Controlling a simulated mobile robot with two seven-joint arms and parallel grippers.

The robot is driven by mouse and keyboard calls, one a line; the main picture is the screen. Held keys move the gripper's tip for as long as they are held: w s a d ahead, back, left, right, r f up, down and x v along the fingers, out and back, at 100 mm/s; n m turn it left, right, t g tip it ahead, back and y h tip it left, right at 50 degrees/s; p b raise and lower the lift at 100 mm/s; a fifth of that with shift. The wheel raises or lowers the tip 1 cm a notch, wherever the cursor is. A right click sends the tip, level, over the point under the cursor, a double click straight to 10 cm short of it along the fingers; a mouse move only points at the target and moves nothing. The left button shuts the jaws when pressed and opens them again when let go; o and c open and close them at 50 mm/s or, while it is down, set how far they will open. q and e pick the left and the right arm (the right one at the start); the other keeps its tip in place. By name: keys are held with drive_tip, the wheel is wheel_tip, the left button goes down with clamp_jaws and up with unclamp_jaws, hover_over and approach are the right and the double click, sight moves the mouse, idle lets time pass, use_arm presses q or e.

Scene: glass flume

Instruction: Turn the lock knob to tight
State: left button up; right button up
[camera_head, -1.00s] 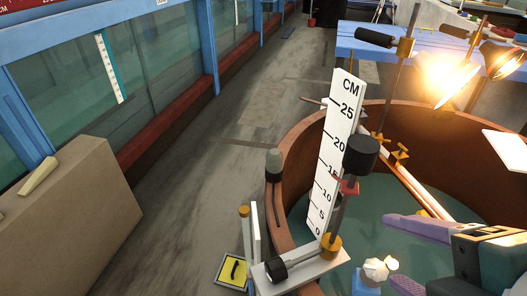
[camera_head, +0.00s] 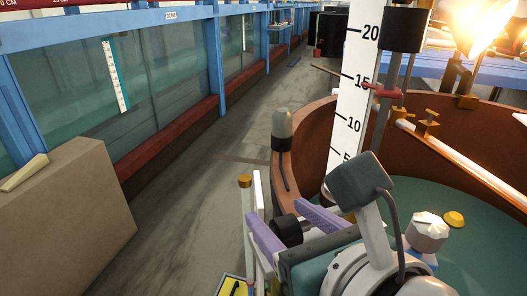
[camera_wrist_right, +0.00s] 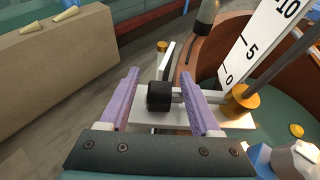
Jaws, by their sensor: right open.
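The lock knob is a black ribbed cylinder (camera_head: 287,230) on a short metal shaft at the foot of the white CM scale (camera_head: 352,110). It also shows in the right wrist view (camera_wrist_right: 160,97), at the edge of a white base plate (camera_wrist_right: 235,120). My right gripper (camera_head: 276,212) is open, with its purple fingers on either side of the knob. In the right wrist view the gripper (camera_wrist_right: 160,72) shows a gap between the knob and each finger. No tight or loose marking on the knob is readable. My left gripper is not in view.
A brown round tank (camera_head: 460,120) with green water surrounds the scale on the right. A tan block (camera_head: 65,215) stands left, with open floor between.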

sight(282, 217)
drive_tip(key=x, duration=0.3)
drive_tip(key=shift+w+a+f, duration=0.1)
drive_tip(key=shift+w+a, duration=0.05)
drive_tip(key=shift+w, duration=0.15)
clamp_jaws()
idle(0.3)
